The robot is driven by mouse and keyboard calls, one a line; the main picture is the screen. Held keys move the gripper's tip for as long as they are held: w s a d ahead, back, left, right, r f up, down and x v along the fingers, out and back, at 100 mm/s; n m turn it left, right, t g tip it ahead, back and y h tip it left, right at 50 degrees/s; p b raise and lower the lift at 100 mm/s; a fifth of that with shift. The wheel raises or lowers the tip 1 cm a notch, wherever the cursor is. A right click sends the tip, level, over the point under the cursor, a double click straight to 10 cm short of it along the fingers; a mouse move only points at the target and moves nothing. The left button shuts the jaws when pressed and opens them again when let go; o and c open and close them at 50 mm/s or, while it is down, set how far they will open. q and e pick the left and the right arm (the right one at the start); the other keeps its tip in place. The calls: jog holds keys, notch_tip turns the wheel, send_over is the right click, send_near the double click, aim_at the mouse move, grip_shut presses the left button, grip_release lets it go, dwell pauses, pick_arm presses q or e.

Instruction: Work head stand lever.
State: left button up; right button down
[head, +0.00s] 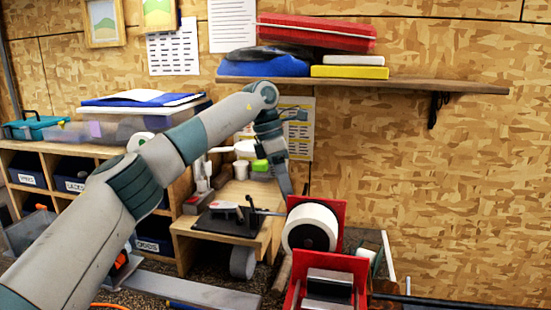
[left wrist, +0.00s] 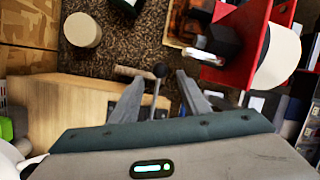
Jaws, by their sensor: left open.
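In the head view my left gripper (head: 287,186) points down over the right end of a small wooden bench (head: 190,232). A black stand (head: 228,222) with a red and white piece on it sits on this bench. A thin rod extends right from the stand towards my gripper. My right gripper is out of view.
A red dispenser (head: 338,265) with a white tape roll (head: 312,217) stands close to the right of my gripper; its red side (left wrist: 247,45) also shows in the wrist view. A loaded wall shelf (head: 430,85) hangs above. Labelled cubbies (head: 75,150) stand at left.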

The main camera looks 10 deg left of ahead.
pick_arm(q)
jog(key=v, duration=1)
jog(key=shift+r+b, duration=0.3)
jog(key=shift+r, duration=0.1)
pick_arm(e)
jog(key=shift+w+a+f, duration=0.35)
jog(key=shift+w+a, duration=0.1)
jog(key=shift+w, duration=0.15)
pick_arm(q)
jog(key=shift+a, duration=0.1)
jog(key=shift+f, duration=0.1)
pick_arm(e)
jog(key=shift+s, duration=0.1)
